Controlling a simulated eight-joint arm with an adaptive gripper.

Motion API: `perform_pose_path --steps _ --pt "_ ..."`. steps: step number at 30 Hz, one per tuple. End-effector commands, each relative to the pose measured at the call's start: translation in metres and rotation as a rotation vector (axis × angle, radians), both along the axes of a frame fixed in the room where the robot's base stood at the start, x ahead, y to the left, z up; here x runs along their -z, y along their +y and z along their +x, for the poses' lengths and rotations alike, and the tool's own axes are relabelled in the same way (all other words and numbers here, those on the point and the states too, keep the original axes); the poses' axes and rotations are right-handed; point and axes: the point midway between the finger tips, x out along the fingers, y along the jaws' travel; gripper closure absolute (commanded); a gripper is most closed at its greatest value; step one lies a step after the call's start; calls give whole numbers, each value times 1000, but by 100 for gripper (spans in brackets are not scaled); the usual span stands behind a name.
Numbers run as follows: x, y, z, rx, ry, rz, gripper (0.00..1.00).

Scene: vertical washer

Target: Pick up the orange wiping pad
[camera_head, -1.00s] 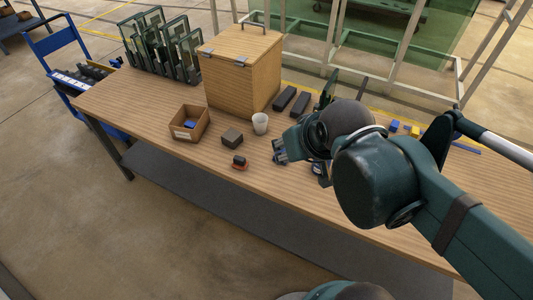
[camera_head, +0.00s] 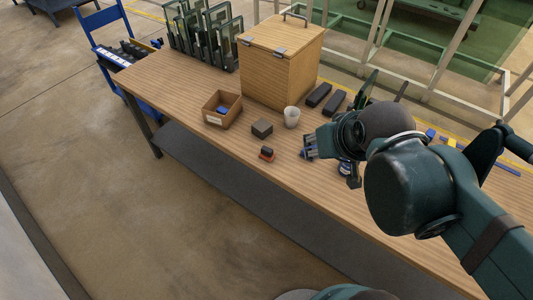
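The orange wiping pad (camera_head: 266,157) is a small block with a dark upper part and an orange-red base. It lies on the wooden table (camera_head: 215,146) near its front edge. My gripper (camera_head: 306,147) is above the table to the right of the pad, apart from it. Its fingers point left, and my arm hides the table behind it. The finger gap is too small to judge.
A grey-brown block (camera_head: 262,128), a white cup (camera_head: 292,117) and a small cardboard box (camera_head: 222,108) with a blue item stand behind the pad. A large lidded wooden box (camera_head: 275,70), two dark bars (camera_head: 319,95) and dark racks (camera_head: 205,38) are farther back.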

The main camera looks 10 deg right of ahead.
Motion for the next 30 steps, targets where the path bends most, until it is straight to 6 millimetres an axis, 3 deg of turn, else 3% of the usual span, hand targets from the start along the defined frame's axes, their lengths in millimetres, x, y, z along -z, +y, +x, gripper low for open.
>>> perform_pose_path --steps 17,30 --pt "-1 1 5 -14 11 -8 67" --pt "2 11 43 -116 92 -61 67"
